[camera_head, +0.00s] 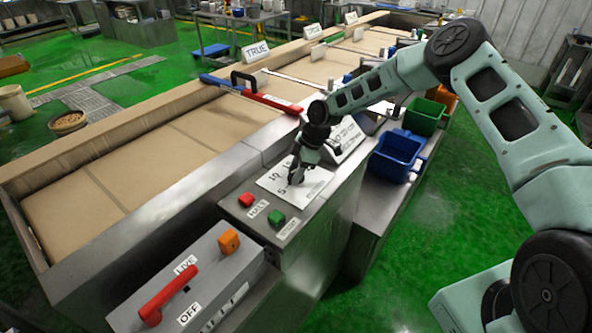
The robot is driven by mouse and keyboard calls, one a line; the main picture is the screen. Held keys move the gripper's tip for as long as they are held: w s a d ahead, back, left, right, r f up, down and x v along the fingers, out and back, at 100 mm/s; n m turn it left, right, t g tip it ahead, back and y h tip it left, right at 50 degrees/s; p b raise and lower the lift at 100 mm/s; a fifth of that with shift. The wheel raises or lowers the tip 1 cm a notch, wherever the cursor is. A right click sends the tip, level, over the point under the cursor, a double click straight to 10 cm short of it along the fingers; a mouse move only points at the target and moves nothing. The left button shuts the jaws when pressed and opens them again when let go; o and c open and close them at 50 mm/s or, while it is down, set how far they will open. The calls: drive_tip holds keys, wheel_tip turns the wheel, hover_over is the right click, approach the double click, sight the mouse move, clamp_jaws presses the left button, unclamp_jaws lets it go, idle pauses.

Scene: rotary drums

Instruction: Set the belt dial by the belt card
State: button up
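My gripper (297,176) points down over a white dial plate (318,180) on the steel console beside the belt. The numbers 10 and 5 show at the plate's left side. The gripper covers the middle of the plate, so the dial's knob and its setting are hidden. I cannot tell whether the fingers touch a knob or how far apart they are. A white card (347,137) with dark print stands just behind the gripper, partly covered by my arm; its text is not readable in full. I cannot tell whether it is the belt card.
A red HALT button (246,199) and a green button (276,217) sit left of the plate. Nearer are a red lever (168,293) between LIVE and OFF and an orange button (229,241). Blue bin (398,153) and green bin (425,115) stand right. A TRUE sign (257,52) stands behind.

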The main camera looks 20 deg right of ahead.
drive_tip(key=shift+m+b, duration=0.3)
drive_tip(key=shift+b, duration=0.05)
drive_tip(key=m+b, duration=0.1)
drive_tip(key=m+t+b, duration=0.1)
drive_tip(key=m+b, duration=0.1)
drive_tip(key=shift+f+m+t+h, duration=0.15)
drive_tip(key=shift+m+t+h, duration=0.15)
drive_tip(key=m+t+b, duration=0.1)
drive_tip(key=m+b, duration=0.1)
drive_tip(key=b, duration=0.1)
drive_tip(key=shift+m, duration=0.3)
drive_tip(key=m+h+b, duration=0.1)
drive_tip(key=m+b, duration=0.2)
drive_tip(key=shift+a+m+t+h, duration=0.1)
drive_tip(key=shift+m+t+h, duration=0.2)
drive_tip(key=shift+t, duration=0.1)
drive_tip(key=m+h+b, duration=0.1)
drive_tip(key=m+b, duration=0.2)
drive_tip(key=shift+m+t, duration=0.3)
drive_tip(key=m, duration=0.1)
drive_tip(key=m+h, duration=0.1)
drive_tip(key=m, duration=0.1)
drive_tip(key=m+h+b, duration=0.1)
drive_tip(key=shift+r+m, duration=0.25)
drive_tip(key=shift+m, duration=0.05)
drive_tip(key=m+h, duration=0.1)
drive_tip(key=m, duration=0.1)
drive_tip(key=m+g+h+p, duration=0.1)
drive_tip(key=m, duration=0.2)
